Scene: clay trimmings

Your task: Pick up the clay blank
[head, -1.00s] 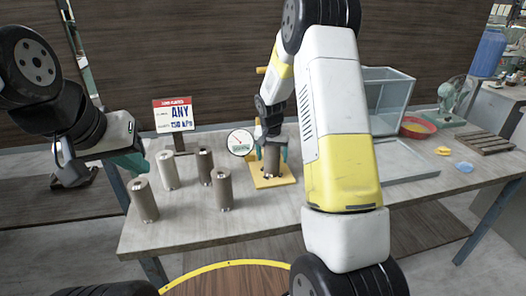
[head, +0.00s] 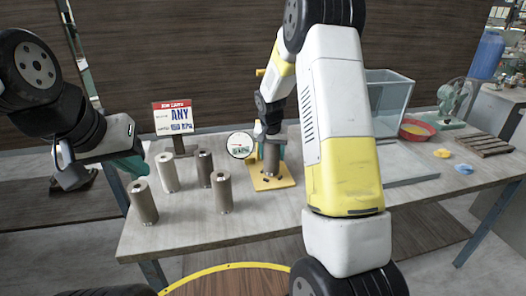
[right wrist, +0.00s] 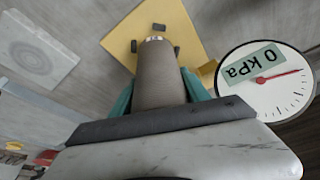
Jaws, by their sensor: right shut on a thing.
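Several similar cylinders stand on the table to the left: a brown one (head: 143,201), a pale one (head: 167,172), and darker ones (head: 204,168) (head: 221,191). My left gripper (head: 134,166) hangs left of them; its finger gap is unclear.
A dial gauge (right wrist: 265,80) reading 0 kPa stands beside the plate, close to the blank. Small dark bits lie on the plate. A sign (head: 173,118) stands behind the cylinders. A glass box (head: 389,100), red bowl (head: 415,130) and slatted rack (head: 484,144) are at the right.

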